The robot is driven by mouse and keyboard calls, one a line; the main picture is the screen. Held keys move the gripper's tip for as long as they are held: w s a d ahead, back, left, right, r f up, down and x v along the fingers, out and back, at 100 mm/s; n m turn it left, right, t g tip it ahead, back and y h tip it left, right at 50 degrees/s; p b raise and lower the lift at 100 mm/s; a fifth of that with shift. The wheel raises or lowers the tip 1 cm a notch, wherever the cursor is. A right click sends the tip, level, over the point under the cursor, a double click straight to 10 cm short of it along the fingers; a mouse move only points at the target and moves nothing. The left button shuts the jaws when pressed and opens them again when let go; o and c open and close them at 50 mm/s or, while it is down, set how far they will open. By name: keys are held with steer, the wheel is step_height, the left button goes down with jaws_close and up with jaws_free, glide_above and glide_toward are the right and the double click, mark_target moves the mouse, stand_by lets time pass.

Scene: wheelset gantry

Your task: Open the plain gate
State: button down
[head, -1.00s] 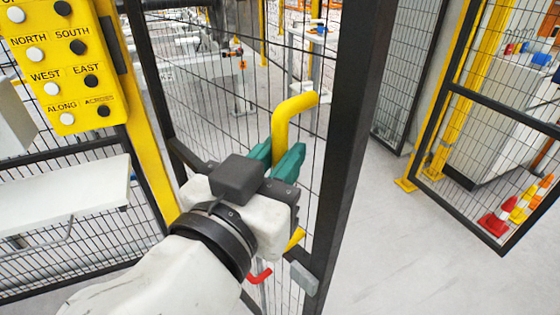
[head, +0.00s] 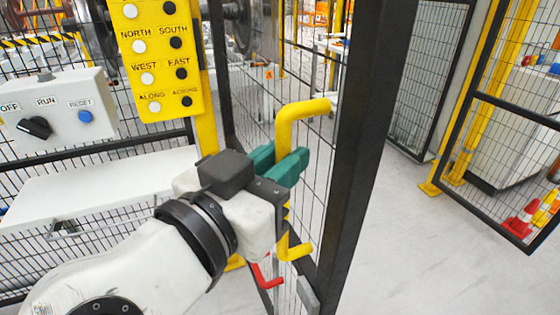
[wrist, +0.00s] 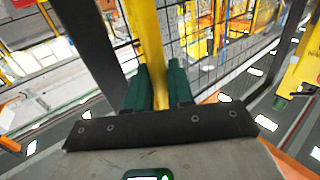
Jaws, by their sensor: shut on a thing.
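The plain gate is a black-framed wire mesh panel; its dark upright (head: 355,150) stands just right of my gripper in the head view. A yellow bent handle (head: 288,122) is fixed on the gate. My gripper (head: 284,163), with green fingers, is shut on the handle's upright part. In the wrist view the fingers (wrist: 160,88) lie on both sides of the yellow bar (wrist: 147,45). A red hook-shaped piece (head: 266,277) and a small grey block (head: 308,294) are low on the gate. The gate stands at an angle, with open floor to its right.
A yellow push-button panel (head: 158,60) and a grey switch box (head: 60,110) are at left above a white shelf (head: 95,190). Another mesh panel (head: 500,160) stands at right with cones (head: 522,218) behind it. The grey floor (head: 420,255) between is clear.

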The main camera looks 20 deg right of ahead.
steer(key=shift+w+r, duration=0.15)
steer(key=shift+w, duration=0.1)
steer(key=c, duration=1.1)
jaws_free()
steer(key=shift+w, duration=0.1)
steer(key=v, duration=1)
steer(key=shift+s+a, duration=0.25)
steer(key=shift+s, duration=0.1)
steer(key=shift+a, duration=0.1)
